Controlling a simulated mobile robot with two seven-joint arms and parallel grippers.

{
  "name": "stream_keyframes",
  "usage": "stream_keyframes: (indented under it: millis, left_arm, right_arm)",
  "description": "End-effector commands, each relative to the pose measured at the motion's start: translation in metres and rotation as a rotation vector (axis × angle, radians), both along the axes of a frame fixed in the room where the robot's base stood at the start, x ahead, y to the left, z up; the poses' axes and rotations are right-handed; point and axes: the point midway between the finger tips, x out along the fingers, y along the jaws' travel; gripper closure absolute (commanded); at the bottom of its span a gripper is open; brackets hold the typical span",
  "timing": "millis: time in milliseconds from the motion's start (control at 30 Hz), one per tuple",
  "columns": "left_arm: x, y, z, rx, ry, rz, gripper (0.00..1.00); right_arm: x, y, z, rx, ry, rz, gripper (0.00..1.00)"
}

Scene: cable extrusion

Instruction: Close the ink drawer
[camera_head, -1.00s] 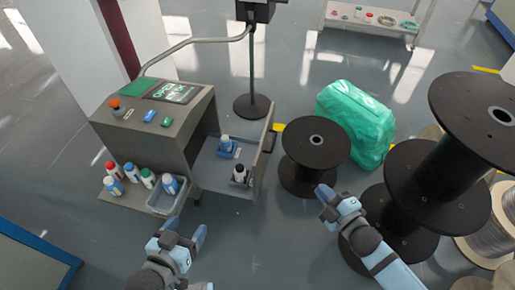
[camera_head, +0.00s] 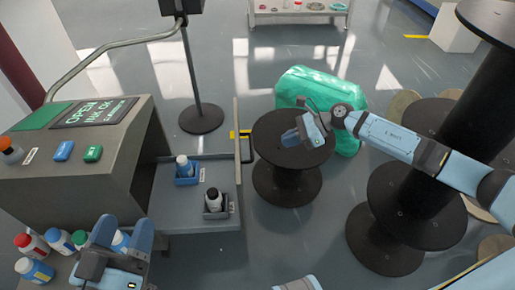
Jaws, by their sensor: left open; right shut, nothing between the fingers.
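The ink drawer (camera_head: 178,220) sticks out to the right from the grey printer cabinet (camera_head: 100,165). Its upright front panel (camera_head: 238,140) stands at the drawer's right end. In the drawer are a blue-holder bottle (camera_head: 184,168) and a black-capped white bottle (camera_head: 214,199). My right gripper (camera_head: 290,138) is shut and empty, to the right of the front panel and apart from it, in front of a black spool. My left gripper (camera_head: 122,232) is open at the lower left, over the side shelf with bottles, left of the drawer.
Black spools (camera_head: 290,170) stand right of the drawer, with taller stacked spools (camera_head: 405,215) farther right. A green wrapped bundle (camera_head: 322,95) lies behind. A black post on a round base (camera_head: 201,118) stands behind the drawer. Bottles (camera_head: 33,246) sit on the shelf at lower left.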

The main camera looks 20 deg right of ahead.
Motion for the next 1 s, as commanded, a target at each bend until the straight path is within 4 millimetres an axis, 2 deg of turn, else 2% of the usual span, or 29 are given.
stream_keyframes:
  millis: [433, 600, 800, 1000]
  left_arm:
    - [0.002, -0.002, -0.033, 0.047, 0.088, -0.028, 0.30]
    - [0.002, -0.003, -0.043, 0.065, 0.117, -0.039, 0.30]
    - [0.002, -0.004, -0.049, 0.074, 0.137, -0.046, 0.30]
    - [0.002, -0.004, -0.049, 0.076, 0.142, -0.047, 0.30]
  right_arm:
    - [0.021, 0.076, -0.046, 0.008, 0.002, 0.000, 1.00]
    - [0.028, 0.101, -0.047, 0.006, 0.000, -0.001, 1.00]
    - [0.032, 0.116, -0.047, 0.006, 0.003, -0.002, 1.00]
    - [0.033, 0.118, -0.046, 0.005, 0.004, -0.003, 1.00]
